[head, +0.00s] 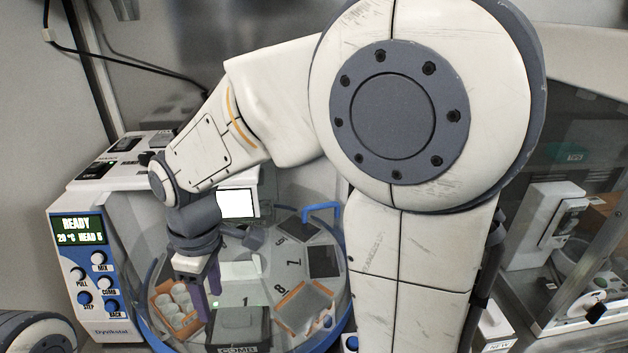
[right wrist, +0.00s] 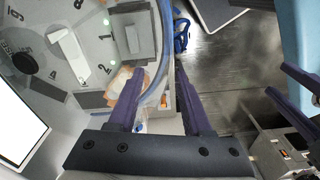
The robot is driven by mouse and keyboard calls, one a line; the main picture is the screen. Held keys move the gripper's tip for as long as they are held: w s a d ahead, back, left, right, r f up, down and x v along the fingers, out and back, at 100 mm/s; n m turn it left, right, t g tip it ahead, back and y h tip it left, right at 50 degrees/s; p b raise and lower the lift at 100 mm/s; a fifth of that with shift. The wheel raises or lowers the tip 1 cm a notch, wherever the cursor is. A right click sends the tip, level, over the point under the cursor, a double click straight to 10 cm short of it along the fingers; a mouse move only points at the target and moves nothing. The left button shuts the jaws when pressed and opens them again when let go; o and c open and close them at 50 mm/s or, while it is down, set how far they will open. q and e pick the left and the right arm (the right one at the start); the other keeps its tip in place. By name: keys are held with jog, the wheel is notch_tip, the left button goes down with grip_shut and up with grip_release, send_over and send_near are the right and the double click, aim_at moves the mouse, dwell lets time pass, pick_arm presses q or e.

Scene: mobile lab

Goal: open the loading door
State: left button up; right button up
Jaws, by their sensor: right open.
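A round clear-walled chamber with a blue rim (head: 345,335) belongs to the white and blue machine (head: 78,280). A blue handle (head: 322,210) stands at its far right side. I cannot clearly make out the outline of the loading door or whether it is open. My right gripper (head: 203,275) is low at the chamber's front left, partly hidden by its wrist. In the right wrist view its purple fingers (right wrist: 158,85) are apart, and the curved blue rim shows between and beyond them; contact cannot be told. Two purple fingers of my left gripper (right wrist: 292,98) show spread at the right.
Inside the chamber are numbered stations, a grey comb block (head: 238,328) and an orange-edged rack with white round pieces (head: 175,305). The machine's display (head: 78,230) reads READY. A glass-fronted enclosure (head: 570,220) stands at the right. My right arm blocks the middle of the head view.

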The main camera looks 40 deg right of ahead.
jog(key=w+d+r+n+p, duration=0.1)
jog(key=w+d+r+p, duration=0.1)
jog(key=w+d, duration=0.45)
jog(key=w+d+r+n+p, duration=0.1)
jog(key=w+d+r+p, duration=0.2)
jog(key=d, duration=0.7)
jog(key=w+d+r+n+p, duration=0.15)
jog(key=w+d, duration=0.25)
jog(key=d, duration=0.4)
jog(key=d+p, duration=0.2)
jog(key=d, duration=0.7)
pick_arm(q)
notch_tip(320, 180, up, 14)
jog(key=p, duration=0.3)
jog(key=shift+d+f, duration=0.15)
jog(key=shift+f, duration=0.1)
pick_arm(e)
jog(key=shift+n+h, duration=0.35)
jog(key=shift+h, duration=0.05)
notch_tip(320, 180, down, 10)
jog(key=shift+w+r, duration=0.1)
jog(key=shift+w, duration=0.05)
grip_shut()
jog(key=shift+w+r, duration=0.1)
